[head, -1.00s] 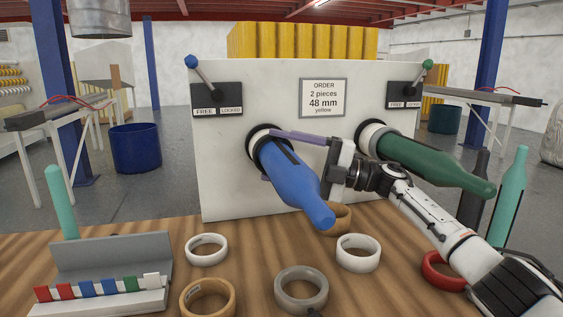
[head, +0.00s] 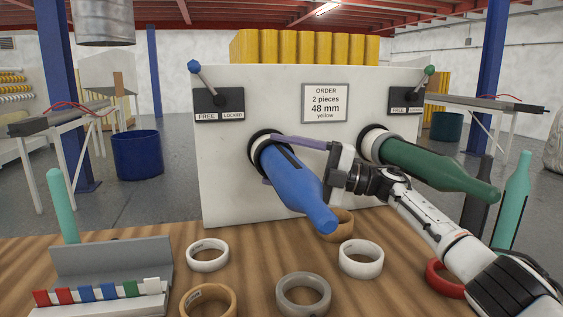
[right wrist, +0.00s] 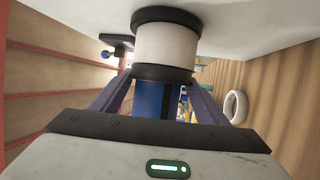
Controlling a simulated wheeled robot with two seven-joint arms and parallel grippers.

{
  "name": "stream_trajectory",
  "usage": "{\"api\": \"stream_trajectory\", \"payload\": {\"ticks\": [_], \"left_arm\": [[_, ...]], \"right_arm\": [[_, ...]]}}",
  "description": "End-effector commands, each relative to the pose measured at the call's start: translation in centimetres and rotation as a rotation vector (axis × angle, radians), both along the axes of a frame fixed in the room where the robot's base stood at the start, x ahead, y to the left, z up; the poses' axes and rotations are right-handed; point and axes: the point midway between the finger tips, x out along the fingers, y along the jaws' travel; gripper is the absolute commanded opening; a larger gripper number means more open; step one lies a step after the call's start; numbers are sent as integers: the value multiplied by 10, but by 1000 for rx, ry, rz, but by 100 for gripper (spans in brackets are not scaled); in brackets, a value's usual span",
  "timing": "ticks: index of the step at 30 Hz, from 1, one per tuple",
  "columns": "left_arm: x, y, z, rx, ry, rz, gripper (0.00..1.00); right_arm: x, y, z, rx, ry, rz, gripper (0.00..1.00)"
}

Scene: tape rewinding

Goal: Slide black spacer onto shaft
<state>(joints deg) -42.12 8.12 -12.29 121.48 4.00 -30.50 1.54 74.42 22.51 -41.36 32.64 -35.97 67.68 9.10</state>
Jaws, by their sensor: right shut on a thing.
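The blue shaft (head: 297,188) sticks out from the white panel (head: 230,190), with its narrow end toward me. My right gripper (right wrist: 163,85) has its two long purple fingers on either side of the shaft, close to the panel. It is shut on the black spacer (right wrist: 163,73), a ring around the shaft. In the right wrist view a white ring (right wrist: 165,45) sits just beyond the spacer, and another black ring (right wrist: 165,17) lies between it and the panel. In the head view the fingers partly cover the shaft's base. My left gripper is not in view.
A green shaft (head: 440,172) with a white ring at its base stands right of my gripper. Two levers (head: 208,85) are on the panel. Several loose tape rings (head: 208,254) lie on the wooden table (head: 120,235). A grey rack (head: 112,258) with coloured pieces is at left.

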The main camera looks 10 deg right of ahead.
Motion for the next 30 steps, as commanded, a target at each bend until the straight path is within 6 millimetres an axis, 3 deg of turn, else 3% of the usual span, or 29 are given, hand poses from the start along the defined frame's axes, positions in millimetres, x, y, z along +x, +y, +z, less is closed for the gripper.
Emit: {"api": "stream_trajectory", "payload": {"ticks": [1, 4, 15, 19, 30], "left_arm": [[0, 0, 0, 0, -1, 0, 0], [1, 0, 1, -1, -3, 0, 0], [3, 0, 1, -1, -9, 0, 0], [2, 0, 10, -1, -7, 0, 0], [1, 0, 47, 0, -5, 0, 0]], "right_arm": [[0, 0, 0, 0, 0, 0, 73], [0, 0, 0, 0, 0, 0, 90], [-1, 0, 2, 0, 0, 0, 90], [-6, -1, 4, -1, 0, 0, 90], [-45, -2, 5, -1, 3, 1, 90]]}}
